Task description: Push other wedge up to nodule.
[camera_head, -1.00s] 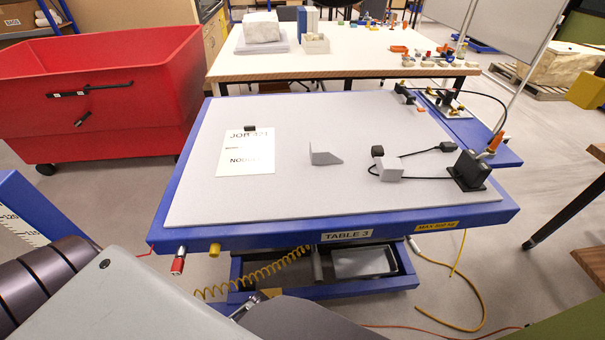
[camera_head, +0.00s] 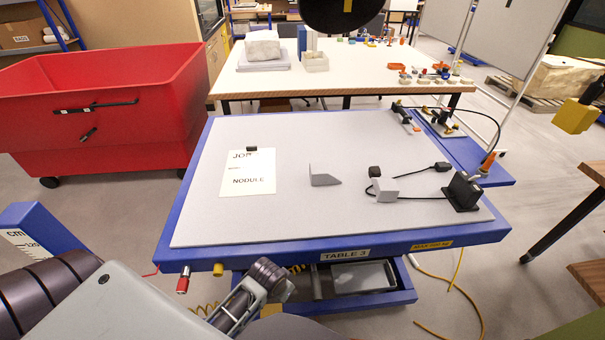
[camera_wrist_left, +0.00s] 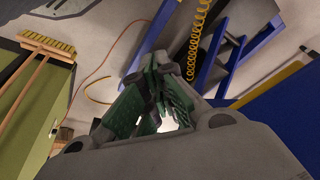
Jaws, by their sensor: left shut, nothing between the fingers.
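A grey wedge (camera_head: 323,178) stands on the pale tabletop mat, right of the job sheet. To its right is a pale grey block (camera_head: 385,190), possibly the other wedge, with a small black block (camera_head: 374,171) touching or just behind it. I cannot tell which piece is the nodule. My left gripper (camera_wrist_left: 165,112) shows in the left wrist view with its green-padded fingers shut and empty. It is in front of the table, away from the wedge and blocks. In the head view my left arm crosses the lower left. My right gripper is not seen.
A job sheet (camera_head: 248,172) lies at left. Black cables run to a dark stand (camera_head: 463,190) at right. A red bin (camera_head: 95,105) is at left. A black disc (camera_head: 341,14) hangs at the top. The front mat is clear.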

